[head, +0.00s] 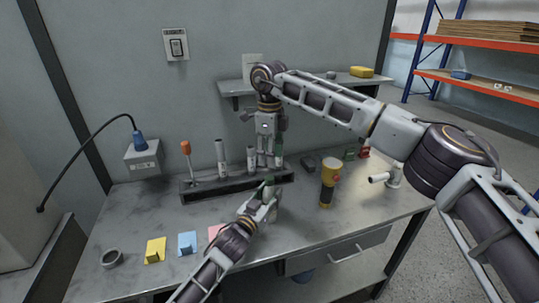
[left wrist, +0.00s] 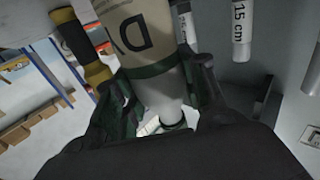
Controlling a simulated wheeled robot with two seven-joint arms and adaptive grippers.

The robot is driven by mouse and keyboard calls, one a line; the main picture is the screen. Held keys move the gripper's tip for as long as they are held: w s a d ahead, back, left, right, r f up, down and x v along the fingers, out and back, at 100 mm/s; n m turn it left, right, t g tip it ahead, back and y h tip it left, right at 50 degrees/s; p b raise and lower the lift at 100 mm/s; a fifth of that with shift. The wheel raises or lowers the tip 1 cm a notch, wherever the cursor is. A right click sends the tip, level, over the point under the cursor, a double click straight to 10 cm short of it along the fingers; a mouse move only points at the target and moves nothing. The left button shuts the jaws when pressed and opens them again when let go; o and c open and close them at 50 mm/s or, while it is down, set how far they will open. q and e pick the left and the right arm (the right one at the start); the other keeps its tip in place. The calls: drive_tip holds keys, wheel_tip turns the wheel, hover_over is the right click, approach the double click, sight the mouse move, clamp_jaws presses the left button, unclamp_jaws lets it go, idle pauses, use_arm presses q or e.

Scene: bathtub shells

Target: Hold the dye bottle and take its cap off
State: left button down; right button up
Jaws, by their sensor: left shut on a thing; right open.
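The dye bottle (left wrist: 140,35) is pale with a beige label showing a large dark letter D and a dark green band. In the left wrist view it stands between the dark green finger pads of my left gripper (left wrist: 160,92), which is shut on it. In the head view my left gripper (head: 268,190) is over the workbench, in front of the dark rack; the bottle is hardly visible there. My right gripper (head: 270,158) points down, open, just above and behind the left one. I cannot make out the cap clearly.
The dark rack (head: 215,190) holds an orange-handled tool (head: 186,148) and pale tubes (head: 221,158). A yellow-black flashlight (head: 328,185) stands to the right, with a white cylinder (head: 380,178) beyond. Sticky pads (head: 155,250) and a grey ring (head: 111,258) lie front left. A wall shelf (head: 310,83) is behind.

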drive_tip(key=m, duration=0.4)
drive_tip(key=shift+m, duration=0.4)
drive_tip(key=m, duration=0.3)
drive_tip(key=shift+m, duration=0.4)
drive_tip(key=m, duration=0.4)
drive_tip(key=shift+a, duration=0.1)
drive_tip(key=m, duration=0.3)
drive_tip(key=shift+m, duration=0.4)
drive_tip(key=m, duration=0.7)
drive_tip(key=shift+m, duration=0.4)
drive_tip(key=m, duration=0.4)
drive_tip(key=shift+m, duration=2.2)
